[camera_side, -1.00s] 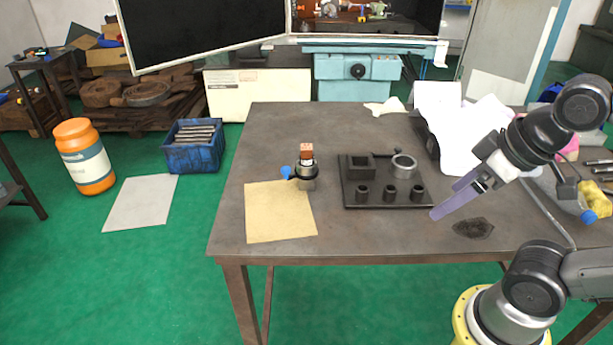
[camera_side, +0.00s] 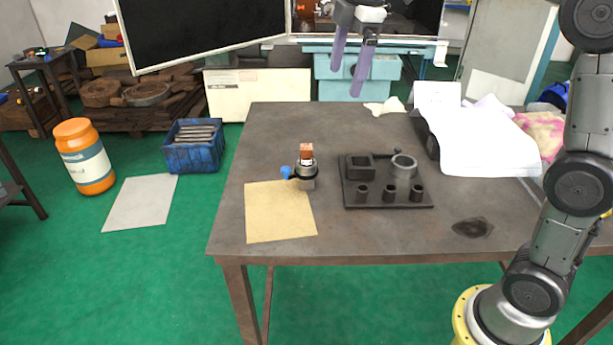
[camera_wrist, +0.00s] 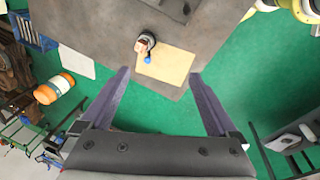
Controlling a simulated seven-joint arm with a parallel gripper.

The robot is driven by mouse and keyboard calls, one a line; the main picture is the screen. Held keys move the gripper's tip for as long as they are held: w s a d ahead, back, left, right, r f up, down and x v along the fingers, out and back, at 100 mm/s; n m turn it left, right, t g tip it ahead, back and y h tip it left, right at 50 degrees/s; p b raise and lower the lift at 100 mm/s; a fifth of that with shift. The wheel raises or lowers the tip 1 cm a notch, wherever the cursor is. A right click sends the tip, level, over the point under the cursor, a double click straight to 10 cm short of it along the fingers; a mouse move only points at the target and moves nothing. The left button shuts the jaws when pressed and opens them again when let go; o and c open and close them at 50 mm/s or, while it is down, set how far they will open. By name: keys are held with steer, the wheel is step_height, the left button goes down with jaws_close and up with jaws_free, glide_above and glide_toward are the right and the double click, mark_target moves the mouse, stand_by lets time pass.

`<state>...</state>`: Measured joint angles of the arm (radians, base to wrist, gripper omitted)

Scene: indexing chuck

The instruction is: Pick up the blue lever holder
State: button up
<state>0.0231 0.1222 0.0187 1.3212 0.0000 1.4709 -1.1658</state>
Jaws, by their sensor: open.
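The lever holder is a dark round chuck (camera_side: 306,176) with a blue ball-ended lever (camera_side: 287,172) pointing left. A brown-orange block (camera_side: 306,152) stands in its top. It rests upright on the table at the back edge of a tan sheet. In the wrist view the holder (camera_wrist: 149,40) is above the middle, with its blue knob (camera_wrist: 147,60) toward the gripper. My gripper (camera_side: 346,92) has purple fingers pointing down, open and empty, high above the table and up-right of the holder in the side view. In the wrist view the fingers (camera_wrist: 160,78) are spread wide.
A dark fixture plate (camera_side: 386,198) with a square block, a ring and several small cylinders lies right of the holder. The tan sheet (camera_side: 280,212) lies flat at the front left. White paper (camera_side: 480,145) covers the right rear. The table's (camera_side: 370,238) front strip is mostly clear.

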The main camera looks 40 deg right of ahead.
steer(key=g, duration=0.2)
glide_above(306, 161)
steer(key=d, duration=0.2)
step_height(306, 161, down, 8)
steer(key=shift+n, duration=0.3)
steer(key=f, duration=0.3)
steer(key=w+f, duration=0.1)
steer(key=f, duration=0.7)
steer(key=shift+w+f, duration=0.2)
steer(key=shift+w, duration=0.1)
steer(key=f, duration=0.5)
steer(key=shift+s+a, duration=0.3)
steer(key=shift+a, duration=0.1)
steer(key=shift+f, duration=0.6)
jaws_close()
steer(key=shift+w+r, duration=0.1)
steer(key=shift+r, duration=0.1)
